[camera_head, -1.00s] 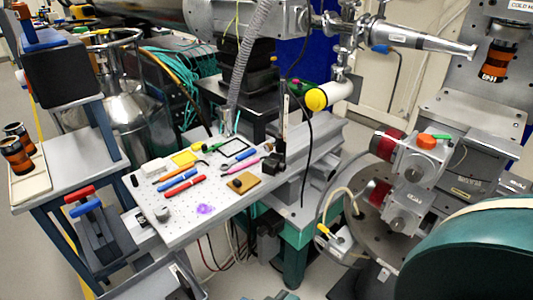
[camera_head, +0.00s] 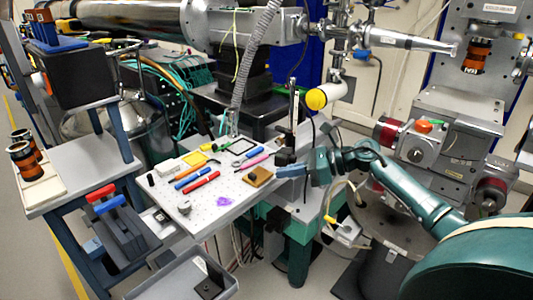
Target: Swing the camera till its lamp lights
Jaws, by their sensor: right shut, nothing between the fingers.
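A small black block that looks like the camera (camera_head: 286,142) sits low on an upright post at the right end of the perforated board. I cannot make out a lit lamp on it. My right gripper (camera_head: 279,171) reaches in from the right, just below the black block. Its fingers are shut and look empty. I cannot tell whether they touch the block or its post. My left gripper is out of view.
The perforated board (camera_head: 245,208) carries pens, a brown block (camera_head: 258,177) and small tools close left of my right gripper. A yellow-capped tube (camera_head: 317,99) hangs above. Silver motor units (camera_head: 421,146) stand beyond my right forearm. A grey tray (camera_head: 165,288) is at lower left.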

